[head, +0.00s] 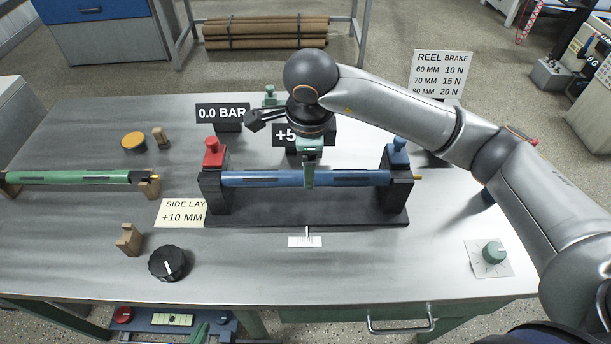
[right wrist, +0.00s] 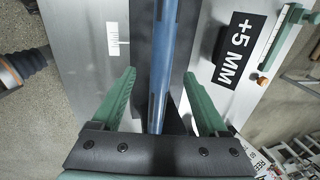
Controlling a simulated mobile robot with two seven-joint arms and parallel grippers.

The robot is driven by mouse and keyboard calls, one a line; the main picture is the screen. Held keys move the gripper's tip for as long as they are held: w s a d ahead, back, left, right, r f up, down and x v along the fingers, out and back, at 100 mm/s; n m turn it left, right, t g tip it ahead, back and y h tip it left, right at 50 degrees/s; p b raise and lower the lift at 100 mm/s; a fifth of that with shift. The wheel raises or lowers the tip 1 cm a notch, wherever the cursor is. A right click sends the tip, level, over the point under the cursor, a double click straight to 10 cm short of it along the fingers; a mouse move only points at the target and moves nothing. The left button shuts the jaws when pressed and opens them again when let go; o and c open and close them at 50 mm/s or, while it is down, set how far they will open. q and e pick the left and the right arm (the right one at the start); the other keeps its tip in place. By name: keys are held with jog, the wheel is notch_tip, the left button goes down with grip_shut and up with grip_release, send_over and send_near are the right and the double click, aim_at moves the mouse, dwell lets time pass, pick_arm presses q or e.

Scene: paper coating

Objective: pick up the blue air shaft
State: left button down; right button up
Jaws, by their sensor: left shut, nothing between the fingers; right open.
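The blue air shaft (head: 262,179) lies level across two black supports on a dark base (head: 300,214) in the middle of the table. My right gripper (head: 309,178) comes down over the shaft's middle from above. In the right wrist view its green fingers (right wrist: 160,95) are open, one on each side of the blue shaft (right wrist: 165,60), with gaps between. The far finger is mostly hidden in the head view.
A red block (head: 213,152) and a blue block (head: 397,152) top the supports. A green shaft (head: 75,177) lies at the left. A black knob (head: 167,264) and a green knob (head: 494,252) stand near the front. Signs stand behind the shaft.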

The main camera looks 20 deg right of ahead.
aim_at(334, 178)
jog(key=f, duration=0.3)
jog(key=w+f, duration=0.1)
jog(key=f, duration=0.1)
jog(key=shift+w+d+f, duration=0.1)
jog(key=shift+d, duration=0.15)
grip_shut()
dwell(0.4)
dwell(0.8)
